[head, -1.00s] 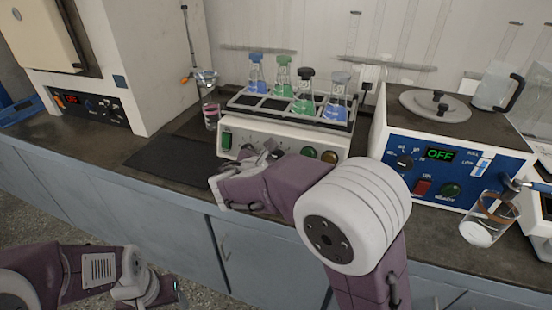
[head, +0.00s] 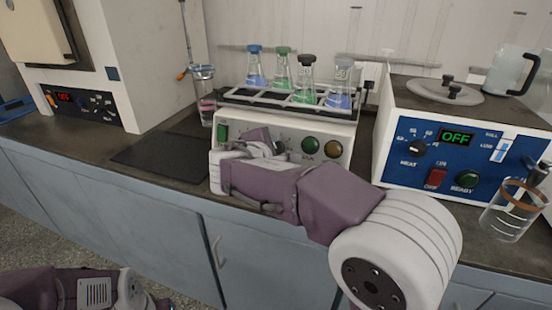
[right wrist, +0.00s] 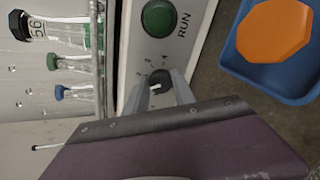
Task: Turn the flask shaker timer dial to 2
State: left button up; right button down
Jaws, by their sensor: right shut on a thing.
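The flask shaker (head: 230,118) is a white box with a rack of stoppered flasks on top. Its timer dial (right wrist: 159,81) is a small black knob with a white pointer line, seen in the right wrist view beside the green RUN button (right wrist: 159,18). Small numerals ring the dial, too small to read surely. My right gripper (right wrist: 168,88) is shut on the dial, one finger on each side. In the head view my right gripper (head: 274,149) hides most of the dial. My left arm shows at the bottom left; its fingers are not clear.
A blue-fronted bath (head: 455,155) stands at the right, with a glass beaker (head: 512,212) before it. A white oven (head: 150,70) and a glass (head: 206,108) are at the left. A dark mat (head: 165,157) lies bare on the bench left of the shaker.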

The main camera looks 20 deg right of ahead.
jog(key=m+b, duration=0.3)
jog(key=m, duration=0.1)
jog(key=shift+f+b, duration=0.3)
jog(key=shift+b, duration=0.1)
jog(key=shift+s+r+m+b, duration=0.1)
jog(key=shift+m+b, duration=0.85)
jog(key=shift+m, duration=0.35)
jog(key=c, duration=1.1)
grip_release()
jog(key=shift+r, duration=0.1)
jog(key=shift+o, duration=0.2)
